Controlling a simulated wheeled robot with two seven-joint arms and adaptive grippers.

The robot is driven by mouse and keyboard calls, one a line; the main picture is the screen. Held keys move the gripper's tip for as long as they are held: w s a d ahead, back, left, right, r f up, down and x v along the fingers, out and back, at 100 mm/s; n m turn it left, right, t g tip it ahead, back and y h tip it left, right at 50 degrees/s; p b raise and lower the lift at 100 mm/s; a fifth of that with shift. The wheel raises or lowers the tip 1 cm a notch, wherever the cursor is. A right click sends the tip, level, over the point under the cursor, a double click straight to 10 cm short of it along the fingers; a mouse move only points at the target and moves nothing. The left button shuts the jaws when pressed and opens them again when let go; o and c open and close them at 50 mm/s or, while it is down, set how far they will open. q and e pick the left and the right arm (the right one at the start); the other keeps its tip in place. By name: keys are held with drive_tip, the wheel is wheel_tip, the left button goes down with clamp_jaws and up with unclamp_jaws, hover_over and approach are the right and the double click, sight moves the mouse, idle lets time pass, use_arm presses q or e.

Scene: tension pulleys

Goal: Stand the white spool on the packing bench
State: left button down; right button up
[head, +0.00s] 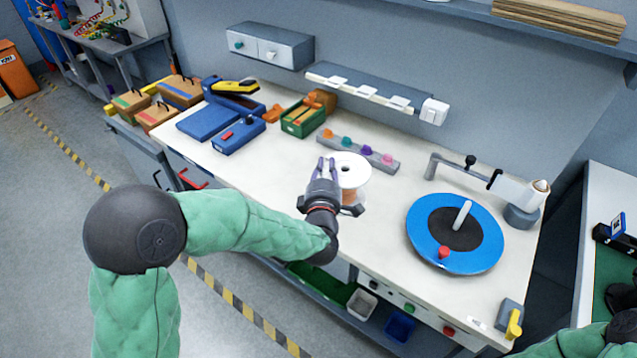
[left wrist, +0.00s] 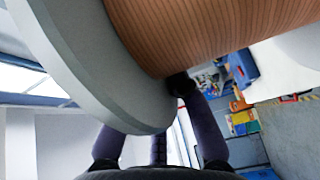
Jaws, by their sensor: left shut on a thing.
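The white spool (head: 352,167) has a pale round flange facing up and copper-coloured winding below it. It is over the middle of the packing bench (head: 268,178), roughly upright. I cannot tell whether its base touches the bench top. My left gripper (head: 327,166) is shut on the spool from its left side. In the left wrist view the pale flange (left wrist: 95,70) and the ribbed copper winding (left wrist: 225,30) fill the top, close to the dark fingers. The gripper hides part of the spool's side. My right gripper is out of view; only part of my right arm shows at bottom right.
A strip with coloured knobs (head: 358,150) lies just behind the spool. A blue turntable (head: 478,252) with an arm stands at right. A green bin (head: 302,119) and a blue box (head: 238,136) stand at back left. Bench top left and front of the spool is clear.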

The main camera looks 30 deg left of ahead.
use_arm(q)
drive_tip(key=w+a+f+b, duration=0.6)
drive_tip(key=w+a+f, duration=0.2)
drive_tip(key=a+f, duration=0.2)
wheel_tip(320, 180, down, 2)
drive_tip(key=shift+w+f, duration=0.25)
drive_tip(key=shift+w, duration=0.15)
drive_tip(key=shift+a, duration=0.1)
drive_tip(key=shift+f, duration=0.15)
drive_tip(key=c, duration=1.2)
unclamp_jaws()
drive_tip(key=shift+f, duration=0.1)
